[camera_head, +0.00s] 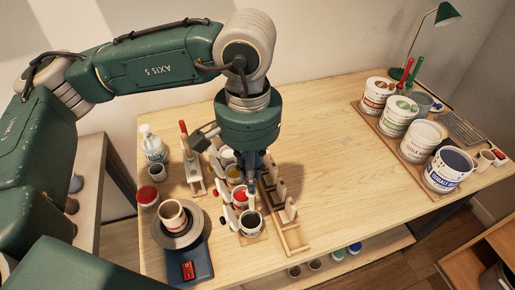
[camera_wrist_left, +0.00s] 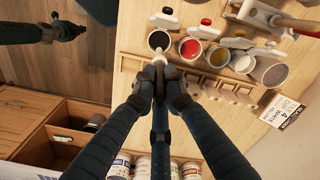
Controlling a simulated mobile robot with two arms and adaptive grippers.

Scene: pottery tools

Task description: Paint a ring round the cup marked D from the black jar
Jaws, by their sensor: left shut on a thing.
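My left gripper (camera_head: 252,178) is shut on a pale-handled tool, likely a brush (camera_wrist_left: 160,58), above the black jar (camera_head: 250,223). In the left wrist view the tool points at the black jar (camera_wrist_left: 158,41) and reaches its near rim. I cannot tell whether its tip is inside the paint. A cream cup (camera_head: 172,216) with a brown inside stands upright on the round grey turntable (camera_head: 194,234), left of the gripper. No letter D is readable on it. My right gripper (camera_wrist_left: 66,28) seems to show in the left wrist view, over the floor; its jaws are unclear.
Red (camera_wrist_left: 190,48), yellow and other paint jars stand in a row behind the black one. A wooden rack (camera_head: 296,239) lies right of them. A red switch (camera_head: 187,270) is in front of the turntable. Large buckets (camera_head: 447,172) line the right; the middle table is clear.

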